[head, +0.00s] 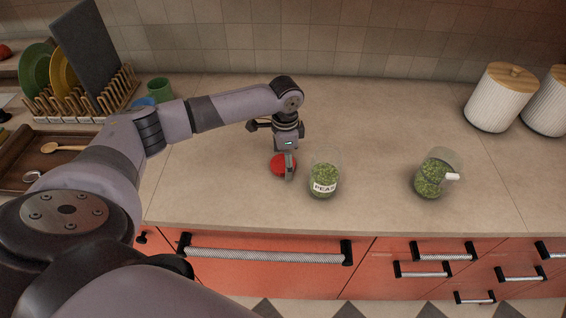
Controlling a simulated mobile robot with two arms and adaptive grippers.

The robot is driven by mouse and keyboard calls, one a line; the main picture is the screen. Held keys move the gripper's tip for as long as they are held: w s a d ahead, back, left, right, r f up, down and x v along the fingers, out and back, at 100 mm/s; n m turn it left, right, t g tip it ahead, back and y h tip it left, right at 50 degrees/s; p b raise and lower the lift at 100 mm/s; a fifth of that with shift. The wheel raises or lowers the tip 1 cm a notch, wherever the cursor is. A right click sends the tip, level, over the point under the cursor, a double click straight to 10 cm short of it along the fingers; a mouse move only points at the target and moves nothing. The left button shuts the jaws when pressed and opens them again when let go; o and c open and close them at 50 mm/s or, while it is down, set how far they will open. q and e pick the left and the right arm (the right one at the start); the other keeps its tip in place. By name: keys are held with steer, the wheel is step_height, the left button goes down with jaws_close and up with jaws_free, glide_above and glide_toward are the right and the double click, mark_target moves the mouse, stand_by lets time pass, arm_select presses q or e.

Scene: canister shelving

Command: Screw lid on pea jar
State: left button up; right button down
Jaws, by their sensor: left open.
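The pea jar (323,180) is a clear jar filled with green peas and labelled "PEAS". It stands upright on the counter near the middle, and no lid shows on it. A red lid (278,164) lies on the counter just left of the jar. My left gripper (288,172) points down at the right part of the lid, with its fingers partly in front of it. It is open; whether a finger touches the lid cannot be told. My right gripper is not in view.
A second clear container (432,178) with green contents and a white handle or scoop stands to the right. White ribbed canisters (500,98) with wooden lids stand at the back right. A dish rack (85,100) and wooden tray (50,160) are at left.

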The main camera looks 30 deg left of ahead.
arm_select(q)
steer(key=c, duration=0.8)
steer(key=shift+r, duration=0.15)
step_height(320, 180, up, 20)
steer(key=b, duration=0.3)
stand_by(0.5)
